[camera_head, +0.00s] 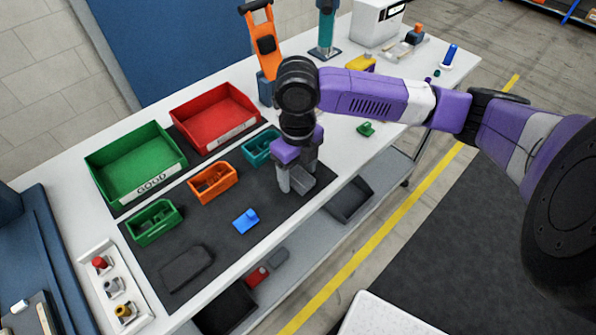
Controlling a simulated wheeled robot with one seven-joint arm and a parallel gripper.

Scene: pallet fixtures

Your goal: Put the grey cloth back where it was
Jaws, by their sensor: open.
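My gripper (298,183) is open and points down over the right part of the dark mat (225,210). A small light-grey piece (301,184) shows between and below its fingers. I cannot tell whether this is the grey cloth, or whether the fingers touch it. A flat, dark grey, rounded piece (186,268) like a folded cloth lies at the mat's front left, well apart from my gripper.
A blue part (246,221) lies on the mat between my gripper and the dark piece. Behind are orange (213,184), teal (259,148) and small green (154,223) bins, then larger green (135,163) and red (214,117) bins. A white tray (115,287) stands left.

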